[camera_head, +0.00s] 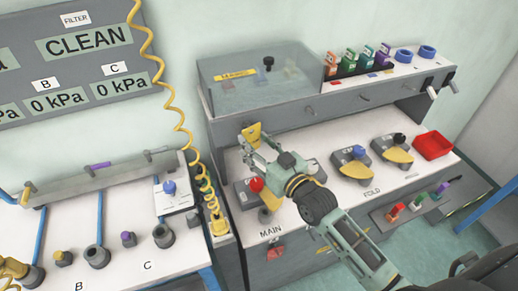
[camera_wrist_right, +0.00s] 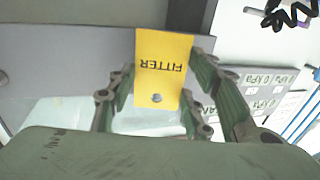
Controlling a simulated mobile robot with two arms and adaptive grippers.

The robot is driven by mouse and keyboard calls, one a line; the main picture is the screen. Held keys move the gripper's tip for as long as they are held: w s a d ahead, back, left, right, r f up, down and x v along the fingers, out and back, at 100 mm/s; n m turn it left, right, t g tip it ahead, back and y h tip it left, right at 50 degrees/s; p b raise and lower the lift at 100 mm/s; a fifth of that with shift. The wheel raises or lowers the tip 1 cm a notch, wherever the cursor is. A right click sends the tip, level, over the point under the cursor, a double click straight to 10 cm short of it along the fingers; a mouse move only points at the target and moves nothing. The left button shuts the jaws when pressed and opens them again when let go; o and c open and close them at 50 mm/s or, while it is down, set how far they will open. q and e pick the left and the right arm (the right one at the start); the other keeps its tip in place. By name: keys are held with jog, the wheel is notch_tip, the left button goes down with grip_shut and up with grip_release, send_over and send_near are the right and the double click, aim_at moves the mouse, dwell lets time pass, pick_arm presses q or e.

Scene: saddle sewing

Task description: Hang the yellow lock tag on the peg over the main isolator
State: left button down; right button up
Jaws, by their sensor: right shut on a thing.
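The yellow lock tag (camera_head: 252,132) is upright in front of the grey shelf face, above the main isolator. It also shows in the right wrist view (camera_wrist_right: 163,50), with the word FITTER upside down and a hole near its lower edge there. My right gripper (camera_head: 258,146) is shut on the tag. The main isolator has a red knob (camera_head: 256,184) and stands behind the MAIN label, partly covered by my gripper and arm. The peg over it is not visible behind the tag and gripper; I cannot tell if the tag touches it. My left gripper is not in view.
Other pegs (camera_head: 310,110) stick out of the shelf face to the right. A yellow coiled hose (camera_head: 178,112) hangs to the left. A red tray (camera_head: 432,145) is at the right.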

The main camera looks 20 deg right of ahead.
jog(key=shift+w+f+b, duration=0.2)
jog(key=shift+w, duration=0.4)
jog(key=shift+w+f+b, duration=0.15)
jog(key=shift+w+f, duration=0.05)
jog(key=shift+w, duration=0.4)
jog(key=o, duration=1)
jog(key=shift+o, duration=0.2)
